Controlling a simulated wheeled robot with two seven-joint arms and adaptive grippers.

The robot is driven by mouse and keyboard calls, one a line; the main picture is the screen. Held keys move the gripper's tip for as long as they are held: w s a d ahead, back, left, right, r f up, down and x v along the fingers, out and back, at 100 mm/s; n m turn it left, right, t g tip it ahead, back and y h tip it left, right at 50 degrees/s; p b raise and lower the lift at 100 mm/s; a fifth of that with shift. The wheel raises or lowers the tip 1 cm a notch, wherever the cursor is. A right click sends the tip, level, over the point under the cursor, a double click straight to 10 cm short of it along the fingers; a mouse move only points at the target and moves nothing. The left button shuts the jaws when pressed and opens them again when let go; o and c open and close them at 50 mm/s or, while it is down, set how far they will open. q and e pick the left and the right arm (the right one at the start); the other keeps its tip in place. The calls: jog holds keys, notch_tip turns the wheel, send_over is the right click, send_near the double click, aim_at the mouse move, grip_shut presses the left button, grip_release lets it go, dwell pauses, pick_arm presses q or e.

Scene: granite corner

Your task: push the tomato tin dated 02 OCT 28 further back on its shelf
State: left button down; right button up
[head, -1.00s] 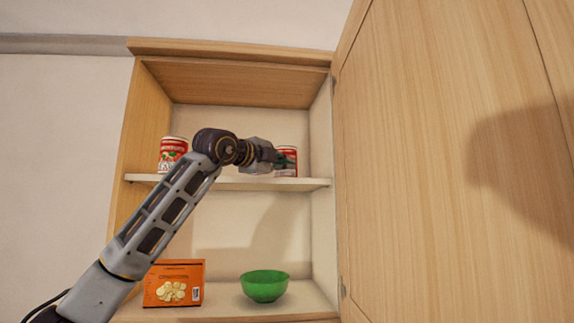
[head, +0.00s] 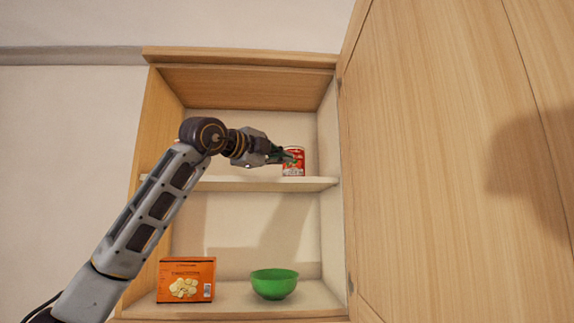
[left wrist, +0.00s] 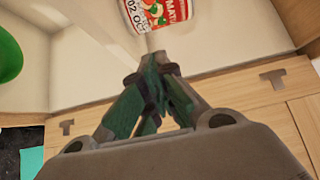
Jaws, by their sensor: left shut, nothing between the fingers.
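A red and white tomato tin (head: 294,166) stands upright on the upper shelf (head: 318,183), toward its right end. In the left wrist view the tin (left wrist: 152,12) is cut off by the top edge, and its printed date reads "02 OC", the rest unclear. My left gripper (head: 287,157) is in front of this tin and covers part of its left side. In the left wrist view the gripper's green fingers (left wrist: 160,68) are closed together, empty, and point at the tin. A gap shows there between fingertips and tin. My right gripper is out of view.
An orange box (head: 187,279) and a green bowl (head: 274,284) stand on the lower shelf. The open wooden door (head: 430,170) bounds the right side. My left arm crosses the cabinet's left side and hides the upper shelf's left part.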

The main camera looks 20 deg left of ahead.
pick_arm(q)
jog(key=shift+b+v, duration=0.65)
jog(key=shift+v, duration=1.65)
jog(key=shift+w+a, duration=0.1)
jog(key=shift+a, duration=0.05)
